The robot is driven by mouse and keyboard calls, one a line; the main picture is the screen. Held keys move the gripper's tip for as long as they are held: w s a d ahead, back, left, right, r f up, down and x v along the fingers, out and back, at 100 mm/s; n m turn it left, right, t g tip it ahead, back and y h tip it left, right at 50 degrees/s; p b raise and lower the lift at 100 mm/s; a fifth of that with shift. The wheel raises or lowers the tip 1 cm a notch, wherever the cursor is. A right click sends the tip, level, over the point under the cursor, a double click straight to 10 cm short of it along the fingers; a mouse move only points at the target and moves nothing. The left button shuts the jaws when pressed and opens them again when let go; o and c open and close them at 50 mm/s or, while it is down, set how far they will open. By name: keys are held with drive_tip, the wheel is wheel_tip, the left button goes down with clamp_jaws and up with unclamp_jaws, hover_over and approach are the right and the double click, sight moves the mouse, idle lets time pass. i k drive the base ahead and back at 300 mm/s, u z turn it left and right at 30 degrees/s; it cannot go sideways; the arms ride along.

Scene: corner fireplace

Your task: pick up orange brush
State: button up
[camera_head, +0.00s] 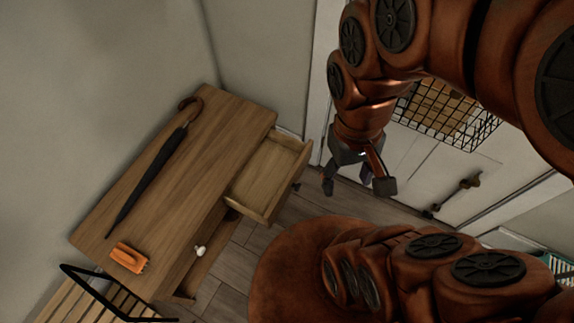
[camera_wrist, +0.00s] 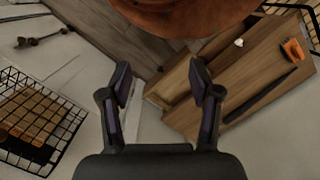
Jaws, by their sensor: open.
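The orange brush (camera_head: 129,257) lies on the near left end of a wooden table (camera_head: 190,187), close to its edge. It also shows in the wrist view (camera_wrist: 293,49), small and at the upper right. My gripper (camera_head: 358,187) is open and empty. It hangs in the air to the right of the table, beyond the open drawer and well apart from the brush. In the wrist view its two fingers (camera_wrist: 162,84) stand wide apart with nothing between them.
A black umbrella (camera_head: 150,180) with a curved brown handle lies along the table. One drawer (camera_head: 268,178) is pulled out on the table's right side. A slatted rack with a black frame (camera_head: 95,300) stands by the near end. A wire basket (camera_head: 445,112) is near the white door.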

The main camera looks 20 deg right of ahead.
sight(126, 256)
drive_tip(key=u, duration=2.05)
drive_tip(key=k, duration=0.5)
drive_tip(key=z, duration=1.25)
drive_tip(key=i, duration=1.05)
drive_tip(key=u, duration=1.9)
